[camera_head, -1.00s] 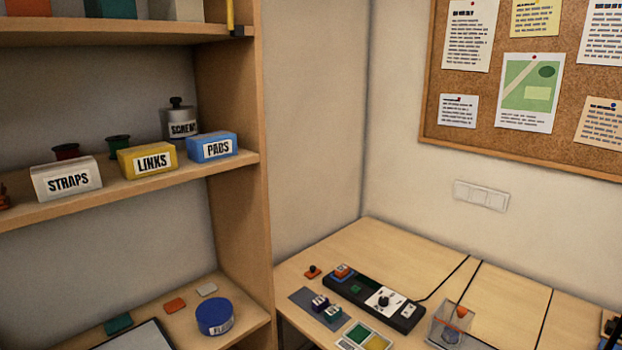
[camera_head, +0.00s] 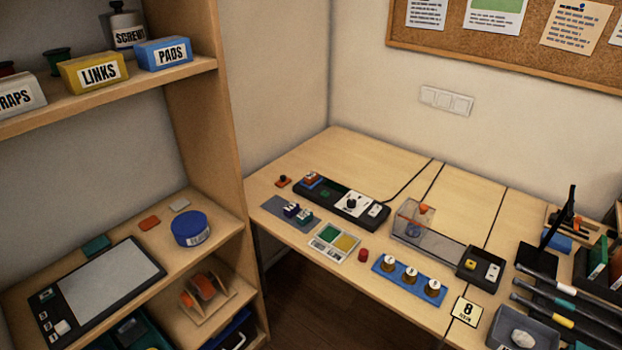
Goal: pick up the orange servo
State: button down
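A small orange block with a pale top, which looks like the orange servo (camera_head: 311,178), sits on a blue patch at the left end of a long black device (camera_head: 335,194) on the desk. My gripper is not in view.
A clear box (camera_head: 410,222) with an orange piece stands right of the black device. A two-colour tray (camera_head: 334,243), a red knob (camera_head: 363,255) and a blue strip (camera_head: 408,282) lie nearer the desk's front edge. A shelf unit (camera_head: 190,110) stands left. The desk's back is largely clear.

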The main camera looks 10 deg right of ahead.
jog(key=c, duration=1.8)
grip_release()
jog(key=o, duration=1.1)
